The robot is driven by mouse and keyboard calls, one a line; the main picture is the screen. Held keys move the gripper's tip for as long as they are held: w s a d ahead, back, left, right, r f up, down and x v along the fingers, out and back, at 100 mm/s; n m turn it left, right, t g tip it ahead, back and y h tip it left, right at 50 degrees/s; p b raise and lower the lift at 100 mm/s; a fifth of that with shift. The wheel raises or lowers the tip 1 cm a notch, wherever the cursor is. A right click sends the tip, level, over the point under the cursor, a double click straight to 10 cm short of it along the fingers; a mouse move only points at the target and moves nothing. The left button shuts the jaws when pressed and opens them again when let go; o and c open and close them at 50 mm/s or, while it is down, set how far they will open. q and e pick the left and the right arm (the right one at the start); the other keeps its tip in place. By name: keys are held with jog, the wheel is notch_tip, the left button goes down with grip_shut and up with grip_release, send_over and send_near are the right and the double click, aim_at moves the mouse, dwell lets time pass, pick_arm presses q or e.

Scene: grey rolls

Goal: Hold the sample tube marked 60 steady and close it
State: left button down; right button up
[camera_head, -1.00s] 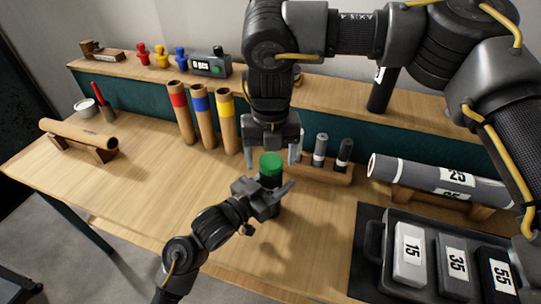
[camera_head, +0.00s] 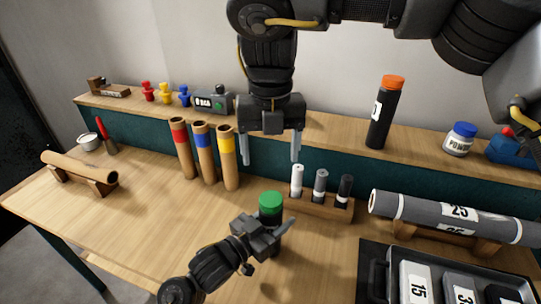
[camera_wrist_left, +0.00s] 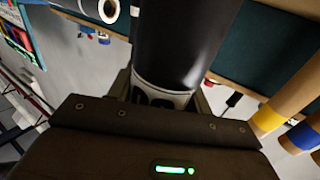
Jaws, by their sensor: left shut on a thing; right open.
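The dark sample tube (camera_head: 274,238) stands upright at the middle of the table, with a green cap (camera_head: 271,202) on its top. My left gripper (camera_head: 270,230) is shut around the tube's body. In the left wrist view the black tube (camera_wrist_left: 185,40) rises between the jaws; its white label (camera_wrist_left: 160,95) is mostly hidden and its number cannot be read for sure. My right gripper (camera_head: 271,160) is open and empty, directly above the green cap and apart from it, fingers pointing down.
A wooden rack (camera_head: 318,207) with three small tubes stands just right of the tube. Three banded cardboard tubes (camera_head: 204,155) stand to the left. A dark orange-capped tube (camera_head: 384,115) is on the back shelf. A grey roll (camera_head: 450,215) and tray (camera_head: 376,265) lie right.

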pick_arm(q)
jog(key=c, duration=0.6)
grip_release()
jog(key=shift+o, duration=0.2)
jog(key=v, duration=1)
jog(key=shift+s+a+b, duration=0.25)
jog(key=shift+a+b, duration=0.05)
jog(key=shift+b, duration=0.15)
